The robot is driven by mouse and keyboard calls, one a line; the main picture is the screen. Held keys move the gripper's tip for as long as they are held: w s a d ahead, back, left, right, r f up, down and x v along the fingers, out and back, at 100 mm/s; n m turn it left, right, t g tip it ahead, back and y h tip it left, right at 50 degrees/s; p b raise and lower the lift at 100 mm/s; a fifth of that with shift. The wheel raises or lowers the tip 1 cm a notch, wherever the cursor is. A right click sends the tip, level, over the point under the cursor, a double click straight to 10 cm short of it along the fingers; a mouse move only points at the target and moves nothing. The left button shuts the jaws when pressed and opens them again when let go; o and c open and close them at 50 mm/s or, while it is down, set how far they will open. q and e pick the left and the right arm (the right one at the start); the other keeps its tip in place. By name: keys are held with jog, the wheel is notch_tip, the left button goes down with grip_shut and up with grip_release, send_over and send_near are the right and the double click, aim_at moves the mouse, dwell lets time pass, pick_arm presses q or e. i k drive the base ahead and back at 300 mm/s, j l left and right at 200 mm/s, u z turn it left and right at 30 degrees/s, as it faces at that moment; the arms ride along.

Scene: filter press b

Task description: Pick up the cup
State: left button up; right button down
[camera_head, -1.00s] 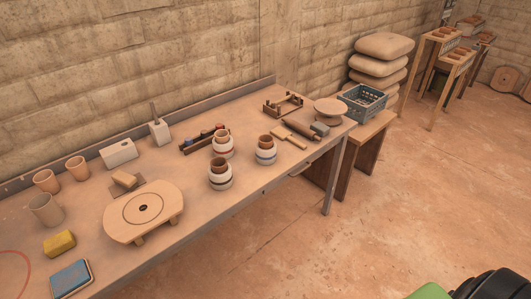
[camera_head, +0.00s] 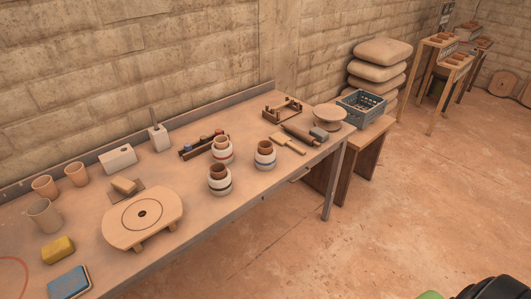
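Three plain clay cups stand at the left end of the workbench: one at the back left (camera_head: 45,187), one beside it to the right (camera_head: 76,174), and a taller greyish one in front (camera_head: 45,216). I cannot tell which vessel is the cup meant. Neither gripper's fingers show. A black and green part at the bottom right corner looks like my own body. Nothing is seen held.
The workbench (camera_head: 190,230) runs along a block wall. A round wooden wheel board (camera_head: 120,228), a yellow sponge (camera_head: 58,249), a blue pad (camera_head: 69,281) and a white block (camera_head: 118,158) lie near the cups. A blue crate (camera_head: 360,106) stands at the far end. The floor in front is clear.

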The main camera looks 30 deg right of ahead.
aim_at(265, 151)
jog(key=i+l+u, duration=0.1)
jog(key=l, duration=0.4)
jog(key=i+l+u, duration=0.1)
jog(key=i+l, duration=0.15)
jog(key=l, duration=0.2)
jog(key=i+l, duration=0.1)
jog(key=l, duration=0.4)
jog(key=i+l+u, duration=0.15)
jog(key=l, duration=0.35)
jog(key=i+l+u, duration=0.1)
jog(key=l, duration=0.45)
jog(key=i+l+u, duration=0.1)
jog(key=l, duration=0.4)
